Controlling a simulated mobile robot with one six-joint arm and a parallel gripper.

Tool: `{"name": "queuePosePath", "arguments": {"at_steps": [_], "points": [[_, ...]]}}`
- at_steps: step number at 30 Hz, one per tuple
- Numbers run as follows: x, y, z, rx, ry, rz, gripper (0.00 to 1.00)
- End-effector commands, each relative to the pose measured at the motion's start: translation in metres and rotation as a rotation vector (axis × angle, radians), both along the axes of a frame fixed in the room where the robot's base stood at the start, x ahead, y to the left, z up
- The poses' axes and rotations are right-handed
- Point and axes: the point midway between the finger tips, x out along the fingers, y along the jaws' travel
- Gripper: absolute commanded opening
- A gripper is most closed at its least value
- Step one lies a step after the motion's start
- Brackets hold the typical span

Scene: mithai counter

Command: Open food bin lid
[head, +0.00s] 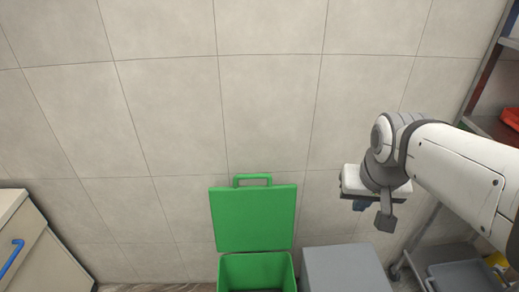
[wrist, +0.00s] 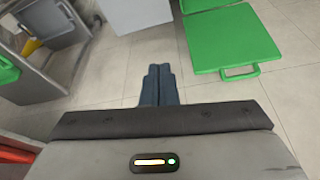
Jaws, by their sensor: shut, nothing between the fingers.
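The green food bin (head: 257,260) stands at the bottom centre of the head view, its mouth open and its inside dark. Its green lid (head: 254,218) is raised and stands upright at the back of the bin near the wall, with a loop handle (head: 253,177) on its top edge. The lid (wrist: 230,40) and handle (wrist: 240,75) also show at the upper right of the wrist view. My gripper (wrist: 159,72) is shut and empty, its blue-grey fingers together. In the head view my gripper (head: 360,205) is to the right of the lid, clear of it.
A grey box (head: 343,268) stands right of the bin. A cabinet (head: 35,250) with a blue handle is at far left. A shelf with a red item (head: 511,117) and a grey tray (head: 462,277) are at right. Tiled wall lies behind.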

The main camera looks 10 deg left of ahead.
Motion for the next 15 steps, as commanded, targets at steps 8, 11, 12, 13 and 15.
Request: {"name": "queuePosePath", "arguments": {"at_steps": [8,11,12,13,15], "points": [[0.105,0.062,0.0,-0.002,-0.014,0.06,0.0],[0.139,0.091,-0.006,-0.001,-0.021,0.08,0.0],[0.152,0.103,-0.01,0.0,-0.023,0.089,0.0],[0.161,0.113,-0.013,0.0,-0.025,0.095,0.0],[0.183,0.136,-0.021,0.0,-0.029,0.11,0.0]]}}
